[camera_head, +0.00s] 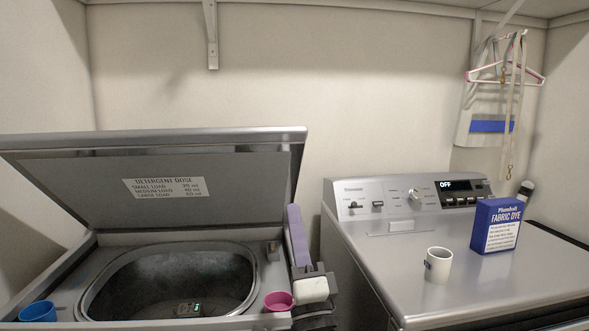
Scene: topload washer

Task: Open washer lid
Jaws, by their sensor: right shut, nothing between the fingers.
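The topload washer (70,300) stands at the left, with its open drum (165,275) showing. Its grey lid (240,185) is raised and tilted back, with a detergent dose label on its underside. My right gripper (294,212) points upward at the washer's right side. Its lavender-grey fingers are shut and empty, with the tips close to the lid's lower right edge. I cannot tell whether they touch it. My left gripper is not in view.
A blue cup (38,311) and a pink cup (278,300) sit on the washer's rim. The right machine (380,260) bears a white mug (438,265) and a fabric dye box (496,226).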

